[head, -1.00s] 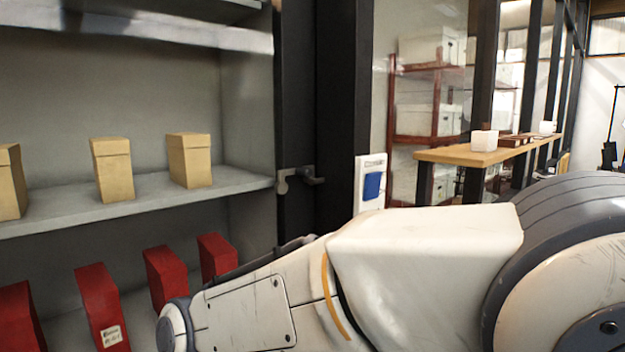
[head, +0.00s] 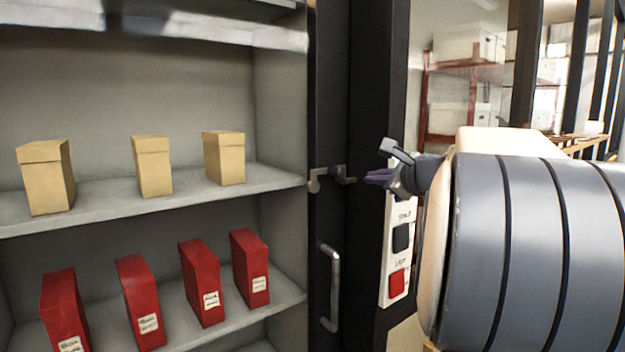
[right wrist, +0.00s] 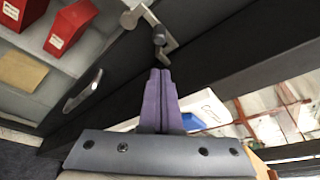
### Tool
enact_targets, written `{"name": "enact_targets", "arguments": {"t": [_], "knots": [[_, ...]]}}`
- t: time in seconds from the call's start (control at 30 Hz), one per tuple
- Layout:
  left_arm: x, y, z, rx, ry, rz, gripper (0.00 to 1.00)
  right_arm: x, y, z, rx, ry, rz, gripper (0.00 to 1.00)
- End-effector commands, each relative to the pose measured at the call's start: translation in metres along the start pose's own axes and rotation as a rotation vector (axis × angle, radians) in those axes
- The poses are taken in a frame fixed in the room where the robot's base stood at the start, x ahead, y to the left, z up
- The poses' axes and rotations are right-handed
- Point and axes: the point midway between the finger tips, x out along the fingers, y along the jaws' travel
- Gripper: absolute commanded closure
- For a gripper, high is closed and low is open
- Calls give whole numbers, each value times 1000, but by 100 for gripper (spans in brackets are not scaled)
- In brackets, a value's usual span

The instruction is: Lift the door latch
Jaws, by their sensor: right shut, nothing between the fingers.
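The door latch (head: 341,174) is a small grey metal lever with a hooked catch on the dark door post, at the height of the middle shelf. It also shows at the top of the right wrist view (right wrist: 160,36). My right gripper (head: 370,178) is just right of the latch in the head view, its purple fingers pointing left towards it. In the right wrist view its fingers (right wrist: 160,74) are shut with nothing between them, and a gap shows between their tips and the latch. My left gripper is not in view.
A metal door handle (head: 333,288) is below the latch. A white panel (head: 397,250) with dark and red buttons is right of the post. Tan boxes (head: 152,167) and red boxes (head: 200,283) stand on the shelves at left.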

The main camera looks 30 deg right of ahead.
Motion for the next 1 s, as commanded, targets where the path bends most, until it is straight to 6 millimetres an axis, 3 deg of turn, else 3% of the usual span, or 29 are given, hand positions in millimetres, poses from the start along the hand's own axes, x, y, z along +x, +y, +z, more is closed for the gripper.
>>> {"name": "enact_targets", "arguments": {"t": [0.33,0.7,1.0], "knots": [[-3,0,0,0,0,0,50,10,1,1,-4,-2,7,100],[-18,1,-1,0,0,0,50,75,2,2,-4,-2,9,100],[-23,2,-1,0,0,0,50,100,2,1,-6,-1,5,100]]}}
